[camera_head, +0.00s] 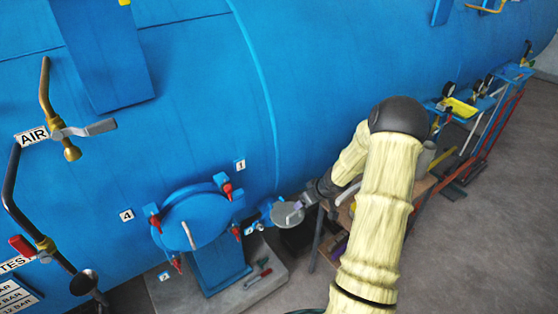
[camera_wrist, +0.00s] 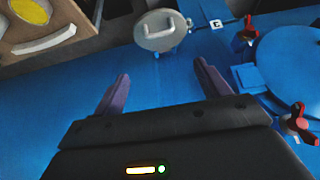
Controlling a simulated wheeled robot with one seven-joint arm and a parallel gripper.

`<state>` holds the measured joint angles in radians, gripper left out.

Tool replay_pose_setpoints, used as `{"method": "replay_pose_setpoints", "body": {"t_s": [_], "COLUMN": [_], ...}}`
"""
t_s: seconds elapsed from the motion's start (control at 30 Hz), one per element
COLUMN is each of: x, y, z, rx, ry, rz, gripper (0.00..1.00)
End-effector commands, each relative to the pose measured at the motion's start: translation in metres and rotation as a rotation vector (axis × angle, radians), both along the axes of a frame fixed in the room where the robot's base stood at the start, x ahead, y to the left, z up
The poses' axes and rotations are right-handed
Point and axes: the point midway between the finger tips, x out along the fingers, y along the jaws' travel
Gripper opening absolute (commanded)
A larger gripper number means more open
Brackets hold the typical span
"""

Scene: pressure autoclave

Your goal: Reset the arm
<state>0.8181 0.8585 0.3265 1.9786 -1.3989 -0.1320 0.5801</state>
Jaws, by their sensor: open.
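My arm, in a pale yellow sleeve, reaches from the lower right toward the blue vessel in the head view. My gripper (camera_head: 309,198) is at its end, beside a round grey disc with a handle (camera_head: 288,214). In the wrist view my gripper (camera_wrist: 160,85) has its two dark purple fingers wide apart with nothing between them. The disc (camera_wrist: 161,32) lies beyond the fingertips there, apart from them. The round blue hatch (camera_wrist: 291,62) with red-handled clamps is to the right of the fingers.
The large blue vessel (camera_head: 190,100) fills the back. An AIR valve with a grey lever (camera_head: 88,129) is at the left. A wooden-topped stand (camera_head: 418,188) is behind my arm. Tools (camera_head: 259,274) lie on the grey slab under the hatch.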

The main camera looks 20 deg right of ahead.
Motion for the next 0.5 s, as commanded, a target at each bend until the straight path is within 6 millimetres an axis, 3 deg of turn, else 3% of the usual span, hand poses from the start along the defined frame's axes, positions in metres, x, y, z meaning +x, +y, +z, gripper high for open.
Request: {"method": "replay_pose_setpoints", "body": {"t_s": [0.27,0.5], "x": [0.000,-0.017], "y": [0.009,0.057], "z": [0.005,0.034], "rx": [-0.021,-0.116], "ry": [0.013,0.082], "rz": [-0.002,-0.042], "gripper": [0.75,0.75]}}
